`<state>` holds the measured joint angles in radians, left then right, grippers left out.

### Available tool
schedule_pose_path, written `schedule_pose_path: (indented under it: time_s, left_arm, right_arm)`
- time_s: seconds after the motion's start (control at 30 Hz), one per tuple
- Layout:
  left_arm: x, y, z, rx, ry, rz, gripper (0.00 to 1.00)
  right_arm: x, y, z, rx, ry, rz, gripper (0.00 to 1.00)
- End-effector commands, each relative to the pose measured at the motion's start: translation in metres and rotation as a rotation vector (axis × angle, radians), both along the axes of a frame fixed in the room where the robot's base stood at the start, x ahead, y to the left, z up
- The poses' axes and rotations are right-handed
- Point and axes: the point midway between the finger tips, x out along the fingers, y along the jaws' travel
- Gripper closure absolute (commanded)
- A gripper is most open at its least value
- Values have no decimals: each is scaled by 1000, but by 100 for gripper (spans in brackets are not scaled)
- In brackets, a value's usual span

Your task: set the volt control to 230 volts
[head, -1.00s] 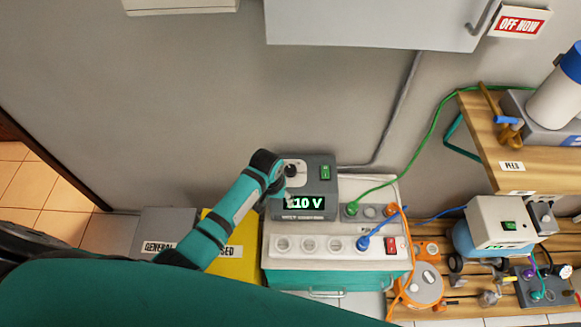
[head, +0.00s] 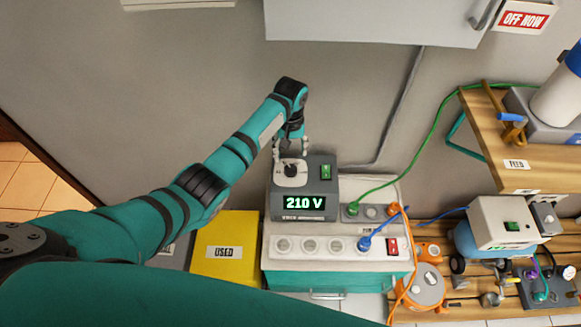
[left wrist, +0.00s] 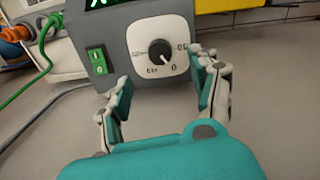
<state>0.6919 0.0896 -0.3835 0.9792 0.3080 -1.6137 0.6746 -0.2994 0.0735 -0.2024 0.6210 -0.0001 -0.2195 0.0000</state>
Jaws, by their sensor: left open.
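The volt control is a black knob (left wrist: 160,50) on a white dial plate (left wrist: 143,54), set in a grey box (head: 320,180). In the head view the box's green display (head: 304,203) reads 210 V. A green switch (left wrist: 97,61) sits beside the dial; it also shows in the head view (head: 326,172). My left gripper (head: 291,151) is above the dial plate and partly hides the knob there. In the left wrist view its fingers (left wrist: 164,88) are spread apart, one to each side below the knob, with nothing between them. My right gripper is not in view.
The box stands on a white socket unit (head: 335,259) with green and blue plugs. A yellow bin (head: 226,262) marked USED stands to the left. An orange cable reel (head: 421,287) and wooden shelves (head: 535,168) are to the right. A wall cabinet (head: 375,22) hangs above.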

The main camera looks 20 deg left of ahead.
Motion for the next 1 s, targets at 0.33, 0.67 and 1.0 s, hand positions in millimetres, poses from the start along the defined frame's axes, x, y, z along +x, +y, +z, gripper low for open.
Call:
schedule_pose_path:
  time_s: [0.33,0.67,1.0]
  left_arm:
    - [0,0,-70,1,3,-1,38]
    - [0,0,-87,0,0,-2,38]
    - [0,0,-86,0,0,-2,58]
  right_arm:
    - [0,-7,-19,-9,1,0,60]
    - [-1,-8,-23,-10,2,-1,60]
    - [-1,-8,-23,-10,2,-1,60]
